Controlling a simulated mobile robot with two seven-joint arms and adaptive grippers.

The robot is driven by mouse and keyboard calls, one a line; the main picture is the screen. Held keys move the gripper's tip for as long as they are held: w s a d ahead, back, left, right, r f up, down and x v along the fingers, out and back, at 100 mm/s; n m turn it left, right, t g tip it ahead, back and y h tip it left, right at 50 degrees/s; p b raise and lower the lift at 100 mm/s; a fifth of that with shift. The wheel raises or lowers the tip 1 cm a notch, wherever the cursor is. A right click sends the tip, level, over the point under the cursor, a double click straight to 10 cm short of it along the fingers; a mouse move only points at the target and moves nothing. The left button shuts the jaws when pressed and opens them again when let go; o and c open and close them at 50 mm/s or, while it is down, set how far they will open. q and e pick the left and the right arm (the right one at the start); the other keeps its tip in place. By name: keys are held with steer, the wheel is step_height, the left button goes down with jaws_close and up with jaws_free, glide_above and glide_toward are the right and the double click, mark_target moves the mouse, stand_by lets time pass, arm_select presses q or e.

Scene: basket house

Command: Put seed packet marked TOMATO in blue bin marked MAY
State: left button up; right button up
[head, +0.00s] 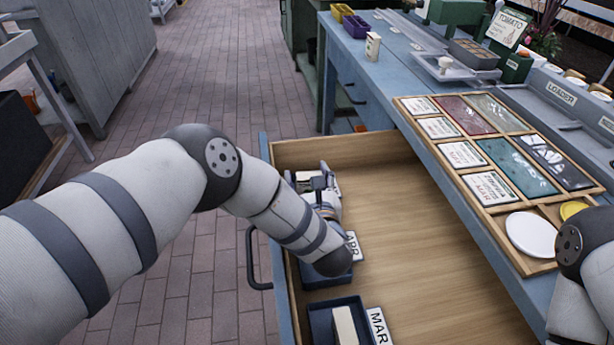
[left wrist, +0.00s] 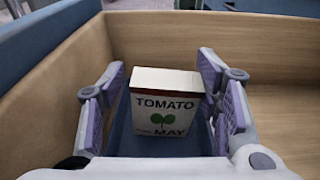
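The seed packet marked TOMATO and MAY (left wrist: 166,105) stands upright in a blue bin (left wrist: 122,128) in the left wrist view. In the head view, only a little of its pale top shows beyond my gripper. No label on this bin is visible. My left gripper (head: 318,183) is inside the drawer, over the far bin. In the left wrist view its fingers (left wrist: 165,108) are spread on either side of the packet, with gaps between them and it. My right gripper is out of view; only part of that arm shows at the right edge.
The open wooden drawer (head: 430,250) also holds bins with APR (head: 352,246) and MAR (head: 378,325) labels. The drawer's right part is bare. On the bench, a wooden tray (head: 505,262) holds several packets and a white disc (head: 531,235). A TOMATO sign (head: 507,27) stands behind.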

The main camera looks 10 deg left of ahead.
arm_select(q)
steer(key=shift+r, duration=0.25)
steer(key=p+v, duration=0.1)
steer(key=v, duration=1)
steer(key=shift+p, duration=0.4)
steer(key=shift+s+d, duration=0.2)
steer(key=shift+s, duration=0.3)
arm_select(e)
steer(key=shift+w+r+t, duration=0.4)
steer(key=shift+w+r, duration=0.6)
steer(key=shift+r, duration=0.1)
